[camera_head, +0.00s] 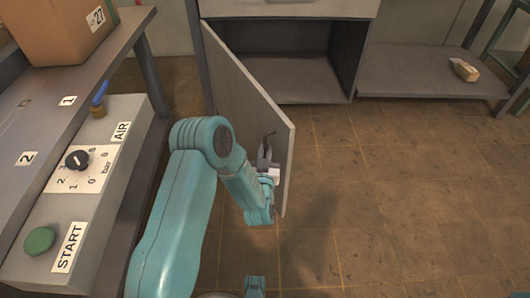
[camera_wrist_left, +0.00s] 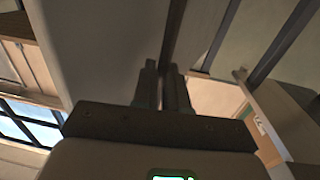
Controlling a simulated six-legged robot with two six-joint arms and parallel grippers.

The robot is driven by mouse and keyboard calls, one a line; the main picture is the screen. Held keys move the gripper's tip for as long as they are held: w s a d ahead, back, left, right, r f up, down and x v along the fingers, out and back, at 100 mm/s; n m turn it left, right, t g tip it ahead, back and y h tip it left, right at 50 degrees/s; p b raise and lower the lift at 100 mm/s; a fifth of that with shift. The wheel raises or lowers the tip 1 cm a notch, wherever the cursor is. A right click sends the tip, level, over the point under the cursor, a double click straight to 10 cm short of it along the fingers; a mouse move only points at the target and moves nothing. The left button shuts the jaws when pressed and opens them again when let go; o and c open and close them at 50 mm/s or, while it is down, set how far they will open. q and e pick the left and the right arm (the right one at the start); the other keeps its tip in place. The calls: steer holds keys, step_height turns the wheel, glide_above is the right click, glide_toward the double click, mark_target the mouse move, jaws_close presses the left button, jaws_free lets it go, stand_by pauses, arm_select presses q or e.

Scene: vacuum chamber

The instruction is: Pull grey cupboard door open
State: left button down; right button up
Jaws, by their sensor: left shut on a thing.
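The grey cupboard door (camera_head: 240,88) stands wide open, swung out from the left side of the cupboard (camera_head: 345,50). The dark interior shows to its right. My left gripper (camera_head: 266,152) is at the door's free edge, shut on the dark door handle (camera_head: 269,134). In the left wrist view the fingers (camera_wrist_left: 163,85) are close together around a dark bar, with the pale door panel (camera_wrist_left: 95,45) beside them on the left. The fingers hide part of the handle. My right gripper is not in view.
A low shelf (camera_head: 425,75) with a small block (camera_head: 464,69) is at the back right. The brown floor on the right is clear.

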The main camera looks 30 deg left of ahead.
arm_select(q)
steer(key=shift+w+a+r, duration=0.1)
steer(key=shift+a+r, duration=0.05)
steer(key=shift+a, duration=0.25)
steer(key=c, duration=1.2)
jaws_free()
steer(key=shift+o, duration=0.2)
steer(key=shift+d, duration=0.1)
steer(key=shift+d+f, duration=0.1)
steer(key=shift+f, duration=0.1)
